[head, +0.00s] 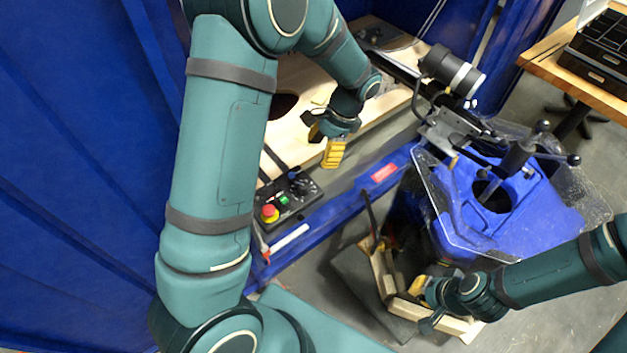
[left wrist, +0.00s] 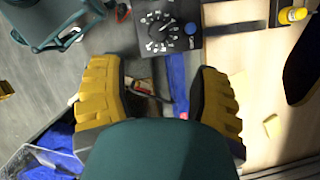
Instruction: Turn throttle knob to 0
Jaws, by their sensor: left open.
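The throttle knob (head: 300,186) is on a black control box (head: 287,215) beside the wooden bench. In the left wrist view the knob (left wrist: 163,30) is a dark dial with a ring of white marks, ahead of my fingertips. The setting is too small to read. My left gripper (head: 323,146) is open, above and to the right of the box in the head view, apart from the knob. Its yellow fingers are wide apart in the left wrist view (left wrist: 160,78), with nothing between them. My right gripper (head: 426,302) is low at a wooden frame; whether it is open is unclear.
A red emergency button (head: 269,211) on a yellow base and a green button (head: 284,200) share the control box. A blue tank (head: 520,215) with a clear cover and a motor (head: 451,71) stand to the right. The bench (head: 300,85) has a dark hole.

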